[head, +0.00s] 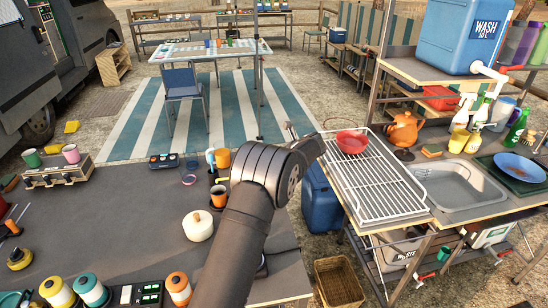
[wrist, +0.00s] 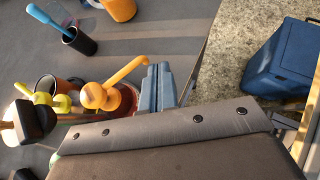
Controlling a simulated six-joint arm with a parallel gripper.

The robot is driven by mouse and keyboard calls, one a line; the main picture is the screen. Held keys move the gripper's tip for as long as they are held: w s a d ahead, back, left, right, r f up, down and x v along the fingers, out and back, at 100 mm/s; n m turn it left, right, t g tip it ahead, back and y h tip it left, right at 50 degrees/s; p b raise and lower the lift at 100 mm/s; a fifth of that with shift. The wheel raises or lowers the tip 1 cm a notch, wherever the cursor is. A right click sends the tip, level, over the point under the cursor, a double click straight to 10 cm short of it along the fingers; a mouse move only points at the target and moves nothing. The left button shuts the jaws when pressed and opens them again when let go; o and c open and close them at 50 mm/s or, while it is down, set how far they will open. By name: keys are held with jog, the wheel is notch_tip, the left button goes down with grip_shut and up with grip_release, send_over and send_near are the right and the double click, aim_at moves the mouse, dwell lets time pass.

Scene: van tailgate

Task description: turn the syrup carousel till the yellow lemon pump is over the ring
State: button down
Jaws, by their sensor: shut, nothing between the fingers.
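In the wrist view, my gripper (wrist: 160,84) is shut, its two grey-blue fingers together with nothing between them. An orange pump (wrist: 96,96) with a long spout stands just left of the fingers; its spout reaches up close to them, and I cannot tell whether they touch. The yellow lemon pump (wrist: 42,98) stands further left, beside a cup with a dark inside. A reddish-brown part of the carousel (wrist: 128,98) shows under the orange pump; the rest is hidden behind my wrist. In the head view my arm hides the carousel and the fingers. I cannot make out the ring for certain.
A dark cup with a blue-handled tool (wrist: 80,40) and an orange cup (wrist: 122,8) stand behind the pumps. A blue cooler (wrist: 282,62) stands beyond the table's right edge. In the head view a cream lidded pot (head: 198,226) sits left of my arm.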

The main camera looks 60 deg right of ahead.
jog(key=s+d+r, duration=0.2)
jog(key=s+r, duration=0.3)
jog(key=s, duration=0.6)
jog(key=shift+s+d, duration=0.1)
jog(key=w+a+f, duration=0.2)
jog(key=w+f, duration=0.3)
jog(key=w, duration=0.6)
jog(key=shift+w+a, duration=0.15)
jog(key=shift+w, duration=0.05)
